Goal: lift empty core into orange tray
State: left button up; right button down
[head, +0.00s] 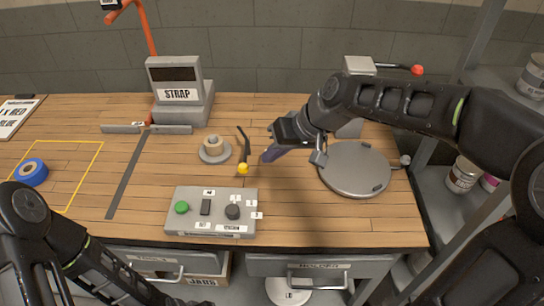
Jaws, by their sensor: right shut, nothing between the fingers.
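A tan ring-shaped core (213,143) sits on a grey round base (214,157) near the middle of the table. I cannot tell whether the ring is empty. My right gripper (268,156) is to the right of it, over the table, shut and apart from the core. I see no orange tray in this view.
A black lever with a yellow knob (243,169) stands between core and right gripper. A control box (211,211) is in front, a grey round plate (355,169) right, a STRAP machine (180,90) behind. A blue roll (32,172) lies left.

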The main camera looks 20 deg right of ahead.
aim_at(216, 150)
jog(key=k, duration=1)
